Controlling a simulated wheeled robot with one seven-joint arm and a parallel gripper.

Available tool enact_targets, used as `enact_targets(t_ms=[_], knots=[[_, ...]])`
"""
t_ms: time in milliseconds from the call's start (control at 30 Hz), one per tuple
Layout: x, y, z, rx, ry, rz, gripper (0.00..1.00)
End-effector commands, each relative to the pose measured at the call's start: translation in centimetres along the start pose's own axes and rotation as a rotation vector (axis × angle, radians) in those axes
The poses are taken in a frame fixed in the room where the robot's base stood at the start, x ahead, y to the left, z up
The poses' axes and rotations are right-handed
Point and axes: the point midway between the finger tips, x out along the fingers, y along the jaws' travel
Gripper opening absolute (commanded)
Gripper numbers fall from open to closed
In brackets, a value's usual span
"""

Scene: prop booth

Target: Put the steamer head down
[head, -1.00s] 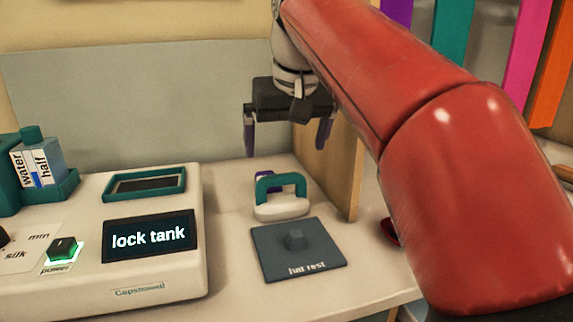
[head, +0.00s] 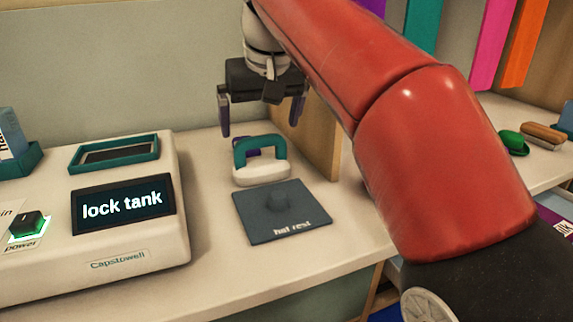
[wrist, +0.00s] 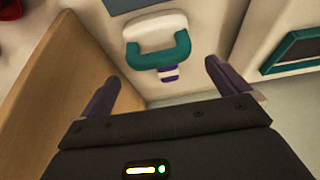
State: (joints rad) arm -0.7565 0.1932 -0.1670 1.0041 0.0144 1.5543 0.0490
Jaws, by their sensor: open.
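The steamer head (head: 262,172), white with a teal loop handle (head: 260,147), stands on the counter just behind the dark hat rest mat (head: 310,213). In the wrist view the steamer head (wrist: 158,24) lies beyond my fingertips, with a purple and white piece (wrist: 168,73) at its handle. My gripper (head: 260,122) is open and empty, with its fingers pointing down above and behind the steamer head. Both fingers also show in the wrist view (wrist: 162,84), clear of the handle.
The steamer console (head: 130,255) stands at left, its screen (head: 123,205) reading "lock tank" and its power knob (head: 29,224) glowing green. A wooden panel (head: 322,140) rises close to the right of my gripper. The counter in front of the mat is clear.

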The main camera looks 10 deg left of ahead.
Motion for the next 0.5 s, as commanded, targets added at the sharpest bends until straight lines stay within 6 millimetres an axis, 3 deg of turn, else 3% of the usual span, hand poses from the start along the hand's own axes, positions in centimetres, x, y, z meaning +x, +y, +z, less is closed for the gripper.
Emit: enact_targets(t_ms=[500], knots=[[6.8,0.3,0.3,0.001,-0.002,0.001,1.0]])
